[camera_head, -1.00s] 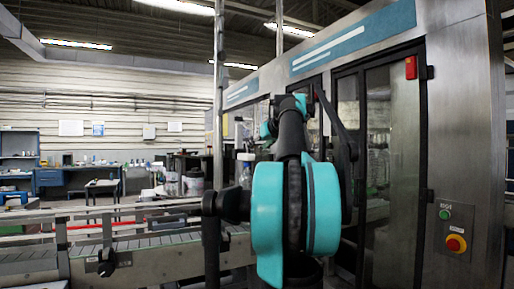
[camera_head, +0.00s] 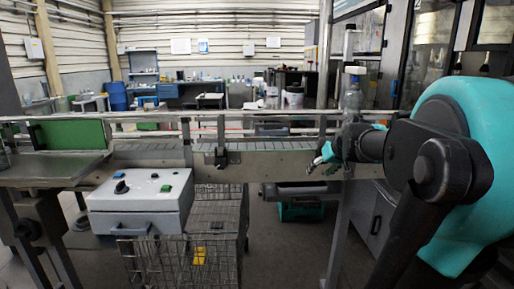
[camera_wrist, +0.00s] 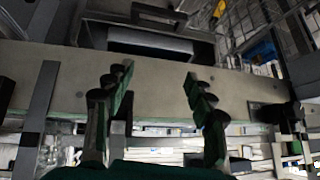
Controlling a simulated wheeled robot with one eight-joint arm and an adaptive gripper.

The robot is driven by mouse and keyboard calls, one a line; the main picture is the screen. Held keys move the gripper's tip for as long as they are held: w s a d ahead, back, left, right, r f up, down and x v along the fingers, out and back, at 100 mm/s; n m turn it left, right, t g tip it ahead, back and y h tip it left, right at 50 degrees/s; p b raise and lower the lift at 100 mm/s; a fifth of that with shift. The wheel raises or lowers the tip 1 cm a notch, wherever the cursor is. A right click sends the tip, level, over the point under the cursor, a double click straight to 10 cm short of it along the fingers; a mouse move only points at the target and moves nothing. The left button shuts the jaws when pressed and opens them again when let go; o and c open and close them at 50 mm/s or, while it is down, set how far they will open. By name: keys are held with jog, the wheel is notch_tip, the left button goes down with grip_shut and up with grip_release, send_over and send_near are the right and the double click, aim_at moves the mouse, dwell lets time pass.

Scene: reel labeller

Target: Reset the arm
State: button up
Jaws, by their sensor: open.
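My gripper (camera_wrist: 160,85) is open in the wrist view. Its two green and black fingers stand well apart with nothing between them. In the head view my gripper (camera_head: 322,160) is at the end of my teal and black arm, which reaches in from the right. It is in front of the conveyor's side, near the conveyor's right part. The wrist view looks at the conveyor's pale side panel (camera_wrist: 160,52) beyond the fingers; whether the fingertips touch it I cannot tell.
The conveyor (camera_head: 270,152) runs across the middle. A grey control box (camera_head: 140,203) and a wire basket (camera_head: 190,250) are at lower left. A green crate (camera_head: 300,211) is under the conveyor. The floor at centre front is clear.

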jog(key=s+a+f+m+g+h, duration=0.1)
jog(key=s+a+f+g+h, duration=0.1)
jog(key=s+f, duration=2.1)
jog(key=shift+a+f+g, duration=0.25)
jog(key=shift+a+g, duration=0.35)
jog(key=shift+a, duration=0.2)
jog(key=shift+w+r, duration=0.1)
